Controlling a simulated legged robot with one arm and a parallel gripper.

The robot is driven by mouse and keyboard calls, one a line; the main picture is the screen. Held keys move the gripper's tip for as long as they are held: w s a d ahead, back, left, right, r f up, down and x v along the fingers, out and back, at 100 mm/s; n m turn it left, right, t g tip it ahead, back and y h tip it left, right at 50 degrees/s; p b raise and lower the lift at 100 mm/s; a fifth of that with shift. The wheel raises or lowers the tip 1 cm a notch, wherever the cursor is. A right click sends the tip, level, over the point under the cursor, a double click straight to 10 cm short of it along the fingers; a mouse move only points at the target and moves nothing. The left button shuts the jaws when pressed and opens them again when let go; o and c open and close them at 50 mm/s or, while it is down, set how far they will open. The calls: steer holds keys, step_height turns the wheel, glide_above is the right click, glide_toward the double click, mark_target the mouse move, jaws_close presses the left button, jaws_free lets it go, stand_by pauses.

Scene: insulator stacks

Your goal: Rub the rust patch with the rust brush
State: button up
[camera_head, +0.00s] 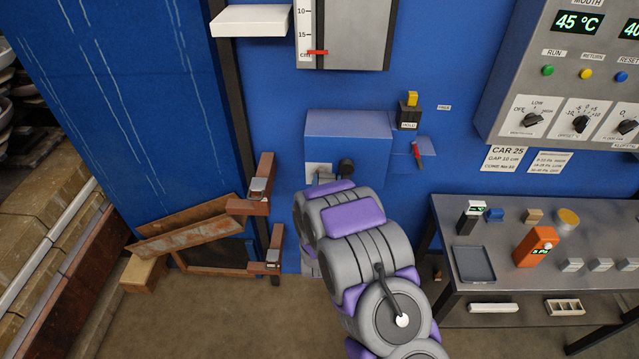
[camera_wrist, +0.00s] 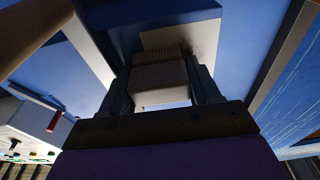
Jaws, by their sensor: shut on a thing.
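My gripper (camera_wrist: 160,88) is shut on the rust brush (camera_wrist: 158,77), a pale block with a ridged bristle edge, in the wrist view. A dim brownish smudge (camera_wrist: 206,44), likely the rust patch, shows on the plate at the right of the bristles. In the head view the pale plate (camera_head: 318,171) is on the front of the blue housing (camera_head: 347,136).
A black holder (camera_head: 409,116) with a yellow top and a red-handled tool (camera_head: 417,154) are right of the housing. Brown brackets (camera_head: 262,190) stand out at left. A metal table (camera_head: 450,211) with small devices is at right, below a control panel (camera_head: 560,80).

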mark_target(307, 171)
steer(key=shift+d, duration=0.5)
steer(key=shift+a+r, duration=0.1)
steer(key=shift+r, duration=0.35)
steer(key=shift+a+r, duration=0.1)
steer(key=shift+a, duration=2.75)
steer(key=shift+w+a+p, duration=0.15)
steer(key=shift+a+p, duration=0.15)
steer(key=shift+a, duration=0.35)
steer(key=shift+d+r+p, duration=0.15)
steer(key=shift+d+r, duration=0.05)
steer(key=shift+d, duration=1.15)
steer(key=shift+d+r+p, duration=0.15)
steer(key=shift+d, duration=1.15)
steer(key=shift+d+f, duration=0.1)
steer(key=shift+d, duration=0.7)
